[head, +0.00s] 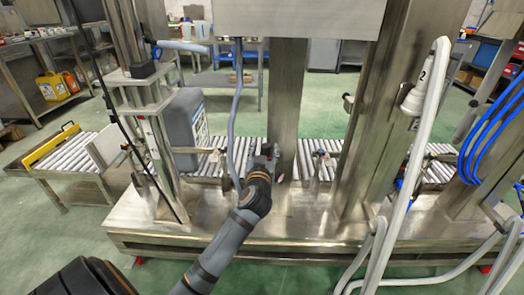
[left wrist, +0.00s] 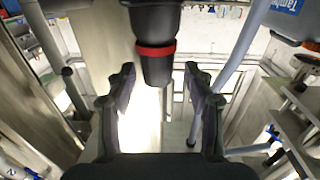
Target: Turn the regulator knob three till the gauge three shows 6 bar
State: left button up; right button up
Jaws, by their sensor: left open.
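My left gripper (head: 264,157) is in front of the wide steel post in the head view, with its arm reaching up from below. In the left wrist view the same gripper (left wrist: 161,82) has its two dark fingers spread apart. A black, knob-like cylinder with a red band (left wrist: 155,52) hangs down from the top of that view, between the fingers and apart from both. I cannot tell from any marking whether it is regulator knob three. No gauge face can be read in either view. My right gripper does not show.
A steel machine frame stands on a broad base plate (head: 230,236). A grey canister (head: 186,128) stands on the roller conveyor (head: 62,150). A grey hose (head: 235,110) hangs close left of the gripper. White hoses (head: 424,130) and blue hoses (head: 490,135) hang at the right.

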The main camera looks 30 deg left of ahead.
pick_arm(q)
jog(key=shift+s, duration=0.2)
jog(key=v, duration=1.1)
jog(key=shift+s, duration=0.3)
